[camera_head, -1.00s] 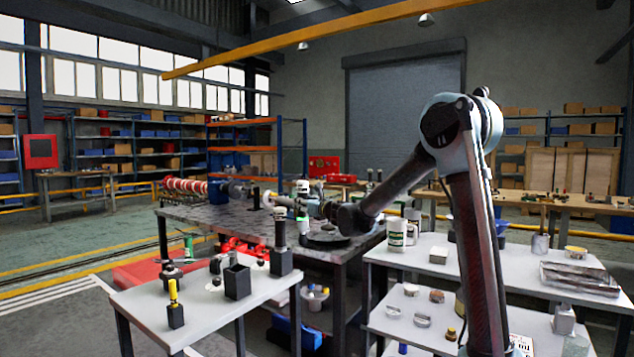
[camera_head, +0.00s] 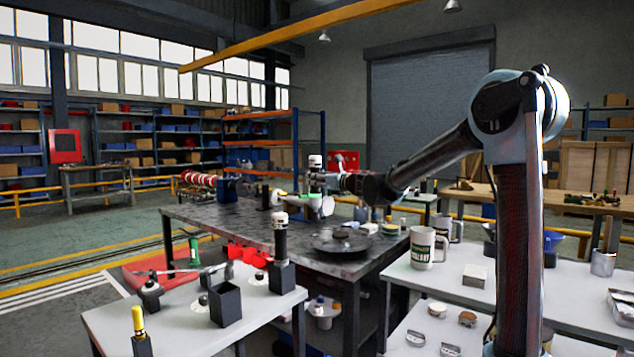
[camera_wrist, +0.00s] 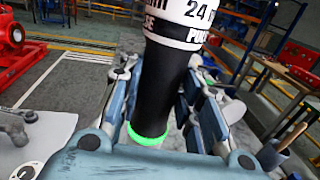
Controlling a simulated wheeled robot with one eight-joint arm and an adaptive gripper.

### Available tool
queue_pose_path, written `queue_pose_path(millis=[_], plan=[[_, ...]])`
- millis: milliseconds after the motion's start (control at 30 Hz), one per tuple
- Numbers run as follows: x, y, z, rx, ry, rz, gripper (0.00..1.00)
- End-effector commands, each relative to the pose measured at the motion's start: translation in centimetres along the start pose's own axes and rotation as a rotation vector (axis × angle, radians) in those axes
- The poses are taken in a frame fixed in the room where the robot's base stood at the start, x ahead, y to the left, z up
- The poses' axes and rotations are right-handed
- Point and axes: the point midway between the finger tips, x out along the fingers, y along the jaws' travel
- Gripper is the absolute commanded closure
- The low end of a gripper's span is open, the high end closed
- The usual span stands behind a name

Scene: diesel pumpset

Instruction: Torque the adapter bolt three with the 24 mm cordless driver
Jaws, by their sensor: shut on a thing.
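My gripper (camera_wrist: 160,125) is shut on the cordless driver (camera_wrist: 160,85), which has a black body, a white top collar marked "24" and a glowing green ring low down. In the head view my gripper (camera_head: 322,190) holds the driver (camera_head: 316,163) upright above the dark work table (camera_head: 215,222). The driver's lower end is hidden behind the gripper in the wrist view. I cannot make out adapter bolt three in either view.
A similar driver (camera_head: 280,240) stands in a black holder on the near light table (camera_head: 195,335), by an open black box (camera_head: 226,304). A dark round plate (camera_head: 342,243) lies on the work table. Mugs (camera_head: 423,246) stand on the right-hand light table. A red machine (camera_wrist: 10,35) shows in the wrist view.

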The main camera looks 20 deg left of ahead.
Motion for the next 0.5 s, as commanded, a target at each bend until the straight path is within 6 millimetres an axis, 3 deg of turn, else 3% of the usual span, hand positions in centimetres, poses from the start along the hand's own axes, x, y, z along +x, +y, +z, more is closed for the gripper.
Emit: queue_pose_path(millis=[500], plan=[[-0.10,0.30,-0.26,0.000,0.000,0.006,1.00]])
